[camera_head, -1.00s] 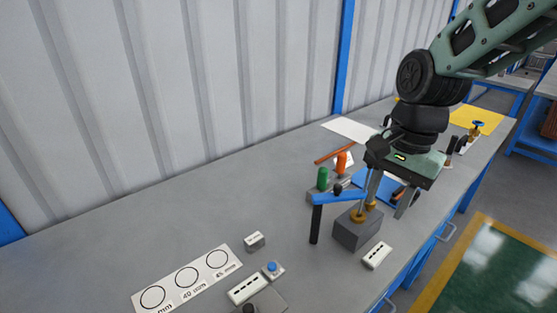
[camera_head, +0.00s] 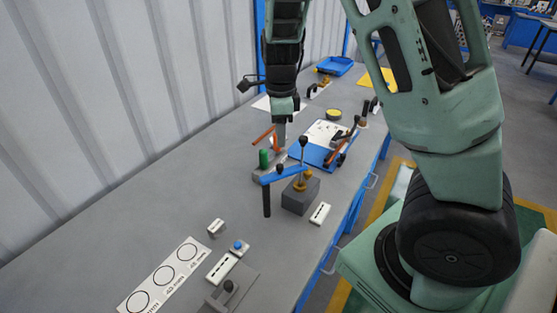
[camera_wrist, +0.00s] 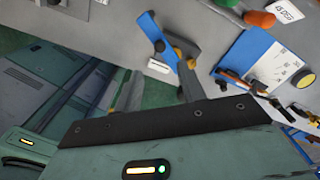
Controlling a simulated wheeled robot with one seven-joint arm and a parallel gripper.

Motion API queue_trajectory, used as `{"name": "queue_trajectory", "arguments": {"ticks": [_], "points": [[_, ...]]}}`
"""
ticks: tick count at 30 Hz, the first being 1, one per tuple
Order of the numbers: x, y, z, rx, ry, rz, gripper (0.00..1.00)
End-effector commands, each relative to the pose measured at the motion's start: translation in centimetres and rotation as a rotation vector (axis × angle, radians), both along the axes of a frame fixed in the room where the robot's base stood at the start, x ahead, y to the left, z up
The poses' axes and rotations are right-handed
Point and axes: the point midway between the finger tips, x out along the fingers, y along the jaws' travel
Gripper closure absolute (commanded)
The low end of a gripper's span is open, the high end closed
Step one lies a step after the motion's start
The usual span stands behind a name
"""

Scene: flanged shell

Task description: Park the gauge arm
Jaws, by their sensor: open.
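The gauge arm is a blue bar (camera_head: 285,175) with a dark knob (camera_head: 280,168) on top. Its right end meets a brass post on a grey block (camera_head: 299,196), and a black post (camera_head: 266,202) stands under its left end. The bar also shows in the wrist view (camera_wrist: 157,38), at the upper middle. My gripper (camera_head: 279,140) points down beyond the bar in the head view, near the green and orange handles. Its fingers (camera_wrist: 157,88) are spread apart in the wrist view, with nothing between them. The bar appears apart from the fingers.
A blue board (camera_head: 309,152) with tools lies farther back. A white label plate (camera_head: 320,213) lies right of the block. The near-left bench is clear beside the circle-marked strip (camera_head: 163,277).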

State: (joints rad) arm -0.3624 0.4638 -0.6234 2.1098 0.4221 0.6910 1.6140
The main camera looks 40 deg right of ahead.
Motion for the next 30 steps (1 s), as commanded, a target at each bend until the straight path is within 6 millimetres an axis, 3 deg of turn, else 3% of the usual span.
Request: {"name": "queue_trajectory", "arguments": {"ticks": [9,15,28,30], "points": [[-0.1,-0.1,-6.5,0.001,0.004,-0.002,0.6],[-0.1,0.0,-9.0,0.0,0.002,0.0,0.6],[-0.1,0.0,-9.9,0.0,0.0,0.001,0.6],[-0.1,0.0,-9.9,0.0,0.0,0.001,0.79]]}}
